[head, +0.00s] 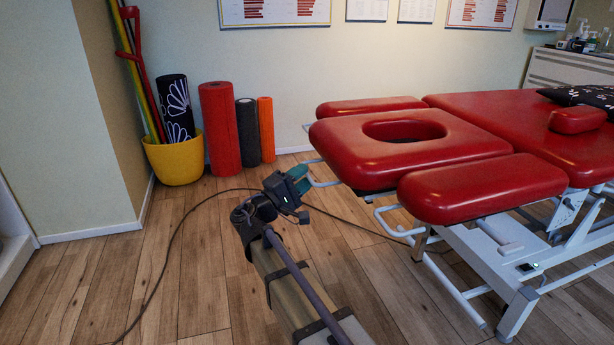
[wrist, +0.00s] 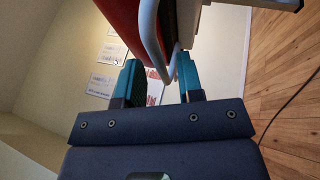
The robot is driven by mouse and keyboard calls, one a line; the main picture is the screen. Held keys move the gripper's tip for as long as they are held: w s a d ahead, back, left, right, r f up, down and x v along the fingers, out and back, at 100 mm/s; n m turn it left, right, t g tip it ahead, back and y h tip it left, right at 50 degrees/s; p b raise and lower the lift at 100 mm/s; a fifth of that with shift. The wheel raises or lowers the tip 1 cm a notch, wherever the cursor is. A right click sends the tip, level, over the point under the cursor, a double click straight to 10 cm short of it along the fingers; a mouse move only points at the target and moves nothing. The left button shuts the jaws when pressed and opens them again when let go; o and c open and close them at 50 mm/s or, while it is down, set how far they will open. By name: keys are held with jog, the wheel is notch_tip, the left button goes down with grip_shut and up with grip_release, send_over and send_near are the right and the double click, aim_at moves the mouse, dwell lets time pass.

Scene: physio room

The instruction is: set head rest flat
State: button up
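The red padded head rest (head: 370,152) with an oval face hole is at the left end of the treatment table (head: 500,100). Its top looks close to level with the red pads beside it; a slight tilt cannot be told. A white bar handle (head: 322,183) sticks out under its left edge. My gripper (head: 300,176) is at this handle, with teal fingers. In the wrist view my gripper (wrist: 160,75) is open, and the white bar (wrist: 152,42) shows in the gap between the fingers. Whether a finger touches the bar cannot be told.
Red arm pads (head: 480,188) flank the head rest, with another white handle (head: 388,222) under the near one. A black cable (head: 168,260) runs over the wooden floor. A yellow pot (head: 175,160) and foam rollers (head: 220,128) stand by the wall.

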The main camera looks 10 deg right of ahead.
jog(key=b+v, duration=0.2)
jog(key=v, duration=0.7)
